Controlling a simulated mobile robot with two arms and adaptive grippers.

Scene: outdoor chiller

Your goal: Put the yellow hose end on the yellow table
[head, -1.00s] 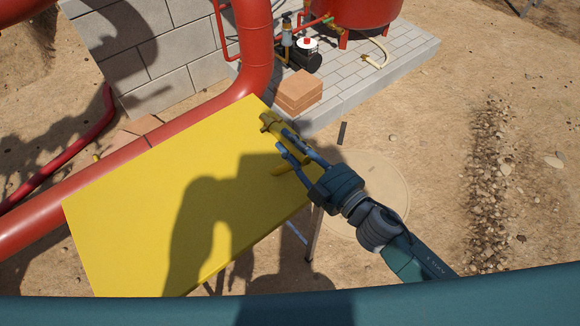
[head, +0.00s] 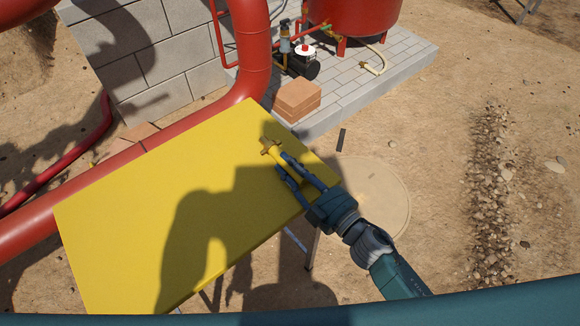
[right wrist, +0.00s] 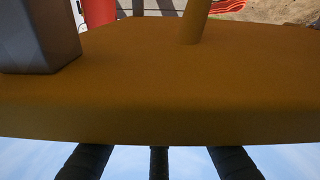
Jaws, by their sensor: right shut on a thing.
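My right gripper (head: 282,165) is shut on the yellow hose end (head: 270,148), which has a brass-coloured fitting at its tip pointing up and left. The hose end is over the right part of the yellow table (head: 125,190) in the head view. I cannot tell whether it touches the tabletop. In the right wrist view a large brownish-yellow surface (right wrist: 160,85) fills the middle, too close to identify surely. My left gripper is not in view.
The tabletop is otherwise bare, with dark shadows across it. A red pipe (head: 190,125) runs along its far left side. Bricks (head: 298,97), a small pump (head: 303,62) and a red tank (head: 352,12) stand behind on a paved slab (head: 400,70). Open dirt lies to the right.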

